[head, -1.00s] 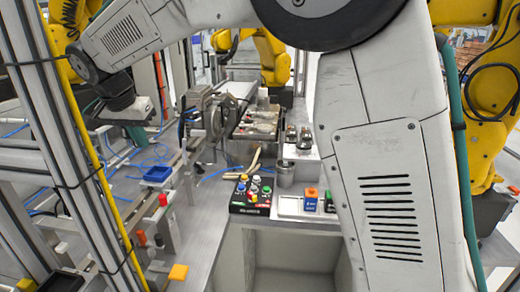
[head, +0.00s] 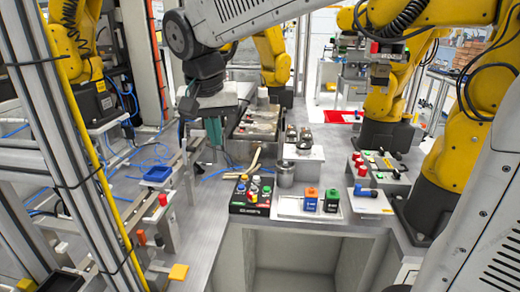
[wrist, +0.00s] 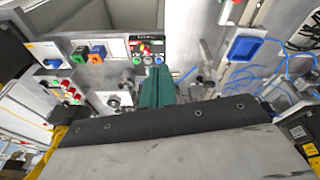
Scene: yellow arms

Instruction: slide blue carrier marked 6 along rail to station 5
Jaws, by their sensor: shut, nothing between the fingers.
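A small blue tray-like piece (head: 157,174) sits at the left of the bench, close to the rail-like grey strip (head: 170,232) with red knobs. It also shows in the wrist view (wrist: 243,48), at the upper right. I cannot read a 6 on it, nor any station numbers, so I cannot confirm that it is the carrier. My gripper (head: 214,132) hangs above the bench, to the right of and beyond the blue piece, apart from it. Its green fingers (wrist: 156,86) are together and empty in the wrist view.
A black button box (head: 251,194), a metal cup (head: 285,174) and a white tray (head: 290,207) with orange- and green-topped blocks stand mid-bench. A yellow arm (head: 445,150) stands at the right.

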